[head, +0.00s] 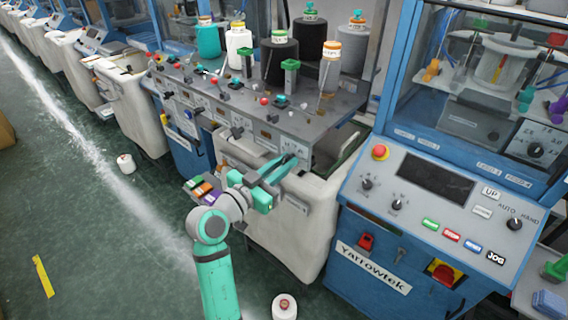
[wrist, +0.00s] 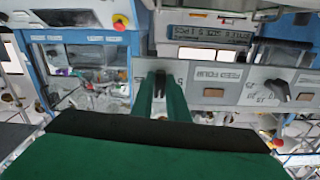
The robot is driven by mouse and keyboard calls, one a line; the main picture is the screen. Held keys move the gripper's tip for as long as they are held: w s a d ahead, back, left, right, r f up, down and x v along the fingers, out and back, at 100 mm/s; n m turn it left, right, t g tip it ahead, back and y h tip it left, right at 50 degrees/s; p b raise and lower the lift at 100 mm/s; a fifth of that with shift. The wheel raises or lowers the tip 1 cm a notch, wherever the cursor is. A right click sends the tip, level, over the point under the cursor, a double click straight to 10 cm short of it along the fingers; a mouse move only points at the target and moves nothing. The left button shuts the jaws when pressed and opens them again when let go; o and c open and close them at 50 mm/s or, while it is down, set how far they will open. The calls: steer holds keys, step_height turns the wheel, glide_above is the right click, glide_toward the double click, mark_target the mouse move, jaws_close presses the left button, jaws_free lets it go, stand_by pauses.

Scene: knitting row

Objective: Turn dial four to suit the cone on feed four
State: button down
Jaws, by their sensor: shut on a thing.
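In the head view my gripper (head: 287,168) reaches the right end of the grey feed table's front panel. In the wrist view, which looks upside down, my gripper (wrist: 161,88) has its two green fingers close together on a dark dial knob, taken as dial four (wrist: 160,76). The fingers hide much of that knob and its marks. A neighbouring dial (wrist: 278,88) with a dark pointer knob is clear of the fingers. Several yarn cones stand on the table.
The grey feed table (head: 315,125) also bears a teal cone (head: 208,42), a white cone (head: 238,50) and thin guide posts. A pale bin (head: 300,235) stands below the panel. A blue control console (head: 415,220) stands close on the right. Open floor lies to the left.

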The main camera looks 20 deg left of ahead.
steer(key=shift+r+m, duration=0.15)
steer(key=shift+m, duration=0.45)
steer(key=c, duration=1.7)
jaws_free()
steer(key=shift+o, duration=0.2)
steer(key=v, duration=1)
steer(key=shift+s, duration=0.35)
steer(key=shift+a, duration=0.1)
steer(key=shift+c, duration=0.5)
